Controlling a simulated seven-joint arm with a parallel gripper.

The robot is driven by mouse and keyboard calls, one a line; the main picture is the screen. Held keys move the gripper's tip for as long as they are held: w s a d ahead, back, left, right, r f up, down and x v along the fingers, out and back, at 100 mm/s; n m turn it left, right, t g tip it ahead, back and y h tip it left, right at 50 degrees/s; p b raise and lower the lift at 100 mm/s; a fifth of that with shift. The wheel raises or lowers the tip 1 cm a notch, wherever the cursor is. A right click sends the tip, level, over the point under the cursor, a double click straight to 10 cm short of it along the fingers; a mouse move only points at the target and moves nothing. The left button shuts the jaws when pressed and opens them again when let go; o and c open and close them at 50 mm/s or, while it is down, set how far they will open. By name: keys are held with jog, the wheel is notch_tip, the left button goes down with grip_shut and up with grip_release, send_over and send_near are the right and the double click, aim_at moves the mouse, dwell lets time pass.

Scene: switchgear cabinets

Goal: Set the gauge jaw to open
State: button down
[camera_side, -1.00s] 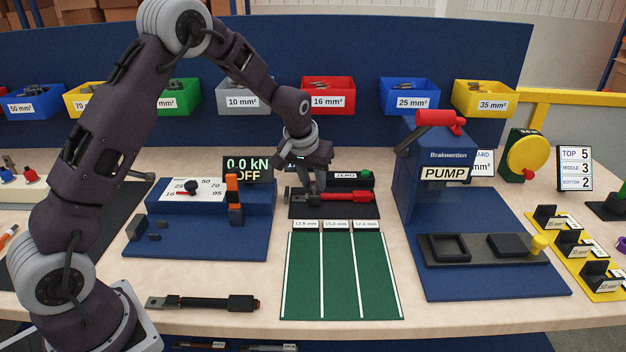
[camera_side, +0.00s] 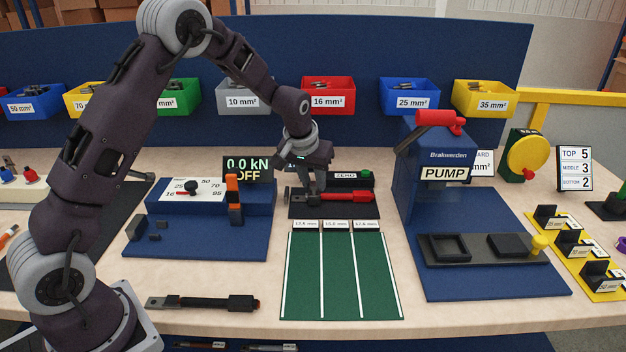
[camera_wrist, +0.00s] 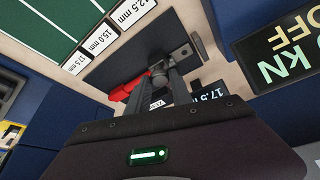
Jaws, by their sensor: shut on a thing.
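The gauge lies on a dark plate in the middle of the table, its red bar (camera_side: 352,196) pointing right in the side view; the red part also shows in the wrist view (camera_wrist: 127,90). A grey upright jaw (camera_side: 288,194) stands at the plate's left end. My gripper (camera_side: 318,188) points down over the gauge's middle. In the wrist view its fingertips (camera_wrist: 160,76) are together on the gauge's sliding jaw, which they mostly hide. A small display (camera_wrist: 210,92) beside the gauge reads about 17.5, partly covered by my gripper.
A green mat (camera_side: 342,275) with three millimetre-labelled lanes lies in front of the gauge. A box with a ZERO label and green button (camera_side: 367,175) is behind it. The blue pump press (camera_side: 437,175) stands to the right. A dial unit (camera_side: 207,200) and an OFF display (camera_side: 248,169) stand left.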

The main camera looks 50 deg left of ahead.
jog(key=shift+s+d, duration=1)
jog(key=shift+d, duration=0.05)
jog(key=c, duration=1.1)
grip_release()
jog(key=shift+s, duration=0.1)
jog(key=shift+c, duration=0.2)
jog(key=v, duration=0.7)
